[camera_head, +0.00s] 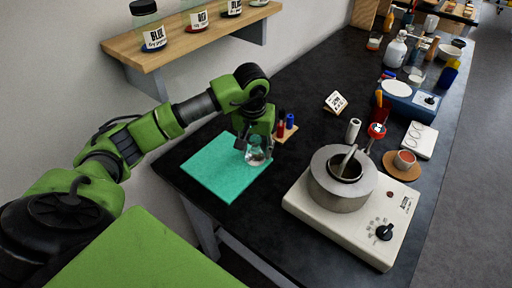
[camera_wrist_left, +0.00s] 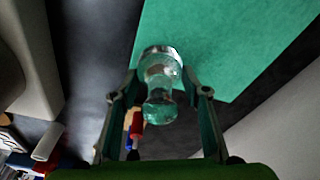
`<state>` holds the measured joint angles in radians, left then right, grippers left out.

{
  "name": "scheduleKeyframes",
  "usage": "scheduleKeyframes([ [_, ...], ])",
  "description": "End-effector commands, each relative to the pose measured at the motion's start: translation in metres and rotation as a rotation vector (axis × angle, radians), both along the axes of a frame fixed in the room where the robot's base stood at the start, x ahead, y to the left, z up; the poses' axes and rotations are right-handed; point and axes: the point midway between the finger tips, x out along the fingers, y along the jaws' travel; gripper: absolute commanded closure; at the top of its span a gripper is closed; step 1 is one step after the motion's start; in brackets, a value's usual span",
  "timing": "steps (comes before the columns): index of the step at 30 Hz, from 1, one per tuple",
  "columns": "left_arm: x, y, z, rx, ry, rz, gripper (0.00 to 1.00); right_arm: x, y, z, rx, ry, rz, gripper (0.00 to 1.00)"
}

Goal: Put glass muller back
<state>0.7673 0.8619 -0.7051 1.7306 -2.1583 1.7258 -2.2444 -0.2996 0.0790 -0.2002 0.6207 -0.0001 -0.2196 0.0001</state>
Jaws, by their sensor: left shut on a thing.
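The glass muller (camera_head: 256,157) is clear, with a rounded knob and a wider foot. It appears upright at the right corner of the green mat (camera_head: 215,172). My left gripper (camera_head: 255,144) reaches down over it and is shut on it. In the left wrist view the muller (camera_wrist_left: 160,105) sits between the two fingers of my left gripper (camera_wrist_left: 162,88), its foot against the green mat (camera_wrist_left: 225,40) behind. I cannot tell whether the foot touches the mat. My right gripper is not in view.
A small wooden stand with red and blue vials (camera_head: 290,121) is close right of the gripper. A white hotplate (camera_head: 337,225) bears a grey pot (camera_head: 342,190). A wooden shelf (camera_head: 185,45) with labelled jars hangs on the wall. Bare black tabletop lies in front of the mat.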

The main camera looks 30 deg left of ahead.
Motion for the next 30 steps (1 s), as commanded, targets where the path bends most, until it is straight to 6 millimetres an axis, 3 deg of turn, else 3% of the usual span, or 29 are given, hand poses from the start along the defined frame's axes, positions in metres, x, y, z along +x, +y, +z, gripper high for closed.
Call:
scheduleKeyframes([
  [2,0.0,0.0,-0.001,0.0,-0.001,0.0,0.81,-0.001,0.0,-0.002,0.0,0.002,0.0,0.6],
  [3,0.0,0.0,-0.002,0.0,0.0,0.0,0.55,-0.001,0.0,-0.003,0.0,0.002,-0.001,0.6],
  [5,0.0,0.0,-0.001,0.0,0.001,0.0,0.41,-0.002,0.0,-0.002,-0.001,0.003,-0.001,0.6],
  [17,0.0,0.0,0.002,0.0,-0.001,0.0,0.41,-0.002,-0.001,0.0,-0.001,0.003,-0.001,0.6],
  [30,-0.009,-0.003,0.066,0.0,-0.001,0.0,0.41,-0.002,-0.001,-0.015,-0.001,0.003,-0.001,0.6],
])
